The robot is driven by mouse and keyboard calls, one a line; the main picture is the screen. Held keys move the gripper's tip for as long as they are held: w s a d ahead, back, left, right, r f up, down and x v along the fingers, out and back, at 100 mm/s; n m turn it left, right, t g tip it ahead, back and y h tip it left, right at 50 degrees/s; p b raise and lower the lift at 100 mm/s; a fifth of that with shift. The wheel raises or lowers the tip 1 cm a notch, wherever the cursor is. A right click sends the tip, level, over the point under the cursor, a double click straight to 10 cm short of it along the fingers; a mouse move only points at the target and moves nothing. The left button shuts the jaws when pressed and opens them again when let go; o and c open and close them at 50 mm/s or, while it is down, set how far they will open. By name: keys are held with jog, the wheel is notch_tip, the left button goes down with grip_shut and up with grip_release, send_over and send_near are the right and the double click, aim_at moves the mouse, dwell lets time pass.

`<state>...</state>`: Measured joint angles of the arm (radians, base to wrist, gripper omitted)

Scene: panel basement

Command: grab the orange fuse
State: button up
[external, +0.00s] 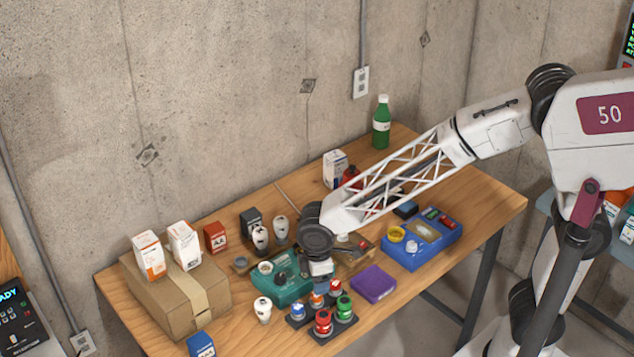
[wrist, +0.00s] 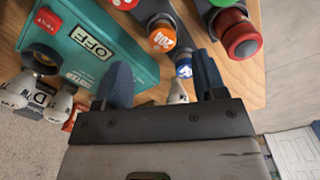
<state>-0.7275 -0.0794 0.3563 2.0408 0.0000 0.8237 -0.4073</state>
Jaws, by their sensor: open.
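The orange fuse (wrist: 162,40), marked 20A on its end cap, stands ahead of my gripper (wrist: 162,80) in the wrist view. My gripper's two dark blue fingers are spread apart, with the orange fuse beyond their tips and not between them. In the external view the orange fuse (external: 316,299) sits in a group of coloured fuses on dark bases, just in front of my gripper (external: 318,270). A blue fuse (wrist: 183,68) is close beside the orange one, near the right finger.
A red fuse (external: 323,324) and a green fuse (external: 344,307) stand close by. A teal box (external: 291,288) is left of the gripper, a purple box (external: 373,284) to its right. A blue device (external: 420,245) is farther right. A cardboard box (external: 180,300) stands at left.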

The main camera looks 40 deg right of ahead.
aim_at(317, 297)
jog(key=shift+f, duration=0.45)
jog(key=shift+a+f, duration=0.15)
jog(key=shift+f, duration=2.45)
jog(key=c, duration=1)
